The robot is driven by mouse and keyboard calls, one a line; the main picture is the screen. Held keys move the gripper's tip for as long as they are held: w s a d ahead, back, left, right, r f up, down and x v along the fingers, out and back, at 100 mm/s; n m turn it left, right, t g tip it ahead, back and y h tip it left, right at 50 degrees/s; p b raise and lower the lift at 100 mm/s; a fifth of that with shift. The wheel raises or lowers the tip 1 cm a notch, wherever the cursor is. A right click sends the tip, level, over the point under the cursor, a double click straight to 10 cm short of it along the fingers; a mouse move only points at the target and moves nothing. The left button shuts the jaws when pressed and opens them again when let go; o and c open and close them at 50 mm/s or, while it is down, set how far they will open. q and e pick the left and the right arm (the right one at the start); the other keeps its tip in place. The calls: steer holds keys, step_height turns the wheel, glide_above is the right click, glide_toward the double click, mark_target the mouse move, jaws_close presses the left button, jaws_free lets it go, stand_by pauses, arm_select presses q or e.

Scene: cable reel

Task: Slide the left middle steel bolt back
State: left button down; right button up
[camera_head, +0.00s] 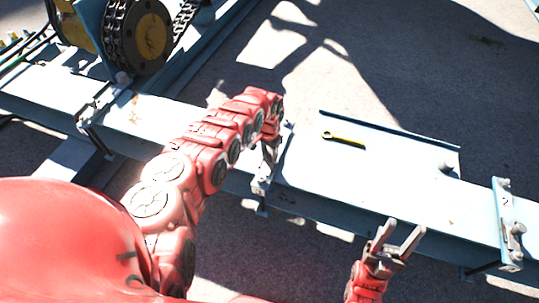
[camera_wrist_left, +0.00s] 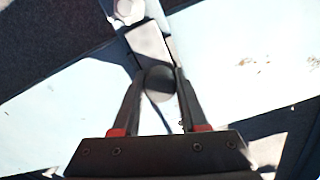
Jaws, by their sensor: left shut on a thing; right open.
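The middle steel bolt (camera_head: 262,185) sits in a bracket across the pale blue beam. My left gripper (camera_head: 269,158) reaches down onto it from above and partly hides it. In the left wrist view, the bolt's dark round knob (camera_wrist_left: 160,82) is between the fingers of my left gripper (camera_wrist_left: 161,88), which are shut on it. A grey bar runs from the knob toward a rounded steel end (camera_wrist_left: 128,9) at the top. My right gripper (camera_head: 404,229) is open and empty at the beam's near edge, to the right.
Similar brackets stand at the left (camera_head: 98,103) and right (camera_head: 509,226) of the beam. A chain reel (camera_head: 140,42) stands at the back left.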

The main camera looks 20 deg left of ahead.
stand_by(0.8)
arm_select(q)
steer(key=shift+w+f+b, duration=0.15)
steer(key=shift+f+b, duration=0.05)
steer(key=shift+b, duration=0.2)
steer(key=w+b, duration=0.4)
steer(key=b, duration=0.5)
steer(key=shift+w+f, duration=0.1)
steer(key=shift+w, duration=0.4)
steer(key=shift+w+r, duration=0.1)
steer(key=shift+r, duration=0.35)
steer(key=c, duration=0.8)
jaws_free()
steer(key=o, duration=0.4)
steer(key=shift+w+f, duration=0.1)
steer(key=shift+c, duration=0.2)
